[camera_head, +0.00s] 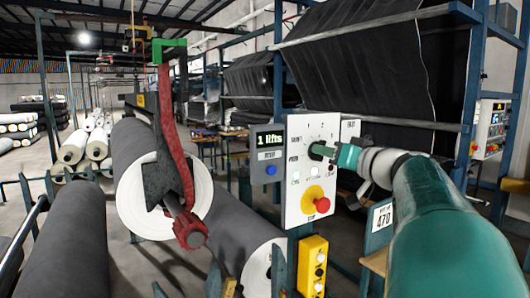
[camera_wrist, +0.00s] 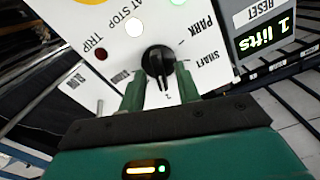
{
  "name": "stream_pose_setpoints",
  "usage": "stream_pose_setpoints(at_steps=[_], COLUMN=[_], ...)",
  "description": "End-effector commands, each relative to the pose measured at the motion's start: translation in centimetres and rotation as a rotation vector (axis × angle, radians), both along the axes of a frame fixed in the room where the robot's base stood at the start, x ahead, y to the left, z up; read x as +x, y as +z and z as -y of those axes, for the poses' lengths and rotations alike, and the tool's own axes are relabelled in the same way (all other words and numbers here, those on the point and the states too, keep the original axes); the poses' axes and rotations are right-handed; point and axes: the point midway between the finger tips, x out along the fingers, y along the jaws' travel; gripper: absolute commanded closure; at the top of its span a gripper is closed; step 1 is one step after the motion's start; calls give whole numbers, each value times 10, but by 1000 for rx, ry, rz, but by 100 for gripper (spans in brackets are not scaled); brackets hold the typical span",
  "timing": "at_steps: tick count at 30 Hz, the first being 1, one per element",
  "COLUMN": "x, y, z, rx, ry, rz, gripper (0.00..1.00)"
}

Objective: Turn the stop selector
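The stop selector (camera_wrist: 158,62) is a round black knob on a white control panel (camera_head: 306,205). In the wrist view the panel appears upside down, with labels such as PARK, SHAFT and TRIP around the knob. My gripper (camera_wrist: 160,74) is at the knob, with one green finger on each side. The fingers are apart, and white panel shows between them below the knob. Whether either finger touches the knob is unclear. In the head view my gripper (camera_head: 330,152) reaches the panel from the right and partly hides the knob.
A red mushroom button (camera_head: 322,204) on yellow sits below the selector. A display (camera_head: 269,140) reading "1 lifts" is at the left, above a blue button. A yellow button box (camera_head: 313,265) hangs below. A large grey roll (camera_head: 145,160) and a red hook arm (camera_head: 172,140) stand left.

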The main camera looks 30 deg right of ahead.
Motion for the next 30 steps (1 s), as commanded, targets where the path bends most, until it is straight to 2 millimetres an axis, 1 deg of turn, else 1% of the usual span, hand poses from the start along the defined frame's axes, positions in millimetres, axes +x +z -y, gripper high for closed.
stream_pose_setpoints(at_steps=[6,7,11,12,23,30], x=[0,0,0,0,0,0], y=[0,0,0,0,0,-1], z=[0,0,0,0,1,0], rx=[0,0,0,0,29,139], ry=[0,0,0,0,0,2], rz=[0,0,0,0,-1,-5], gripper=[67,71,97,100,100,100])
